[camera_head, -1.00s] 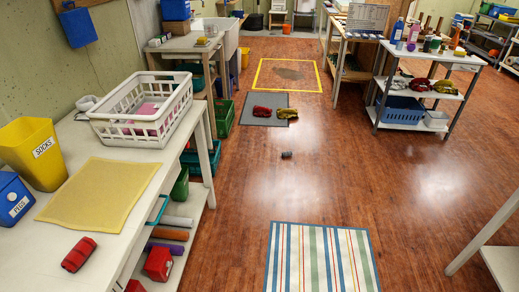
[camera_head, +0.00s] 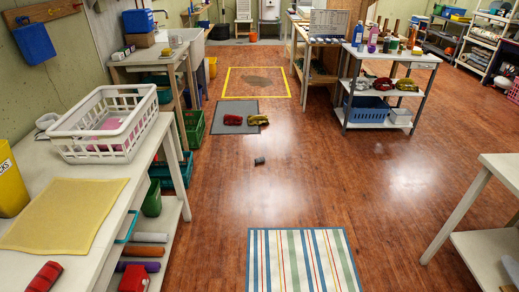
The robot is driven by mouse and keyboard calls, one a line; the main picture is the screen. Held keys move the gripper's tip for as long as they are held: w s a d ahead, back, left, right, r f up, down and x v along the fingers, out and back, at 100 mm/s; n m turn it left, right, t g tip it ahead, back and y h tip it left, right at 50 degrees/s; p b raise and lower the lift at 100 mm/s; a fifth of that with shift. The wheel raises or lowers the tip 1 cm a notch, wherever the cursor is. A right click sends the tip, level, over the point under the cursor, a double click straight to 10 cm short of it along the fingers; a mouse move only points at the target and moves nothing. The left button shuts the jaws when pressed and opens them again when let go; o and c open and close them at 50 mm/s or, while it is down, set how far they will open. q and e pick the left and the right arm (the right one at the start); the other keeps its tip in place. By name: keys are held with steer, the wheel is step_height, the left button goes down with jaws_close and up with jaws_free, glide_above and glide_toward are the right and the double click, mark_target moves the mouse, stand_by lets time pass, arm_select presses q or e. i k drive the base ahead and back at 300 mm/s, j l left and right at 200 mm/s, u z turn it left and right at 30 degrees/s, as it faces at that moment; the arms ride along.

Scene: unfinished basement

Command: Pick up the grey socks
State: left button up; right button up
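A small dark grey roll (camera_head: 259,161) lies alone on the wooden floor in the middle of the head view. It may be the grey socks, but it is too small to tell. A pale grey bundle (camera_head: 47,120) is partly hidden behind the white laundry basket (camera_head: 102,124) on the left table. A yellow bin (camera_head: 10,182), cut off by the left edge, stands on the same table; only part of its lettering shows. Neither of my grippers is in view.
The left table holds a yellow cloth (camera_head: 65,215) and a red item (camera_head: 45,276). A striped rug (camera_head: 302,262) lies in front. A white table (camera_head: 497,170) stands at right. The floor between is clear.

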mark_target(260, 160)
steer(key=i, duration=1.45)
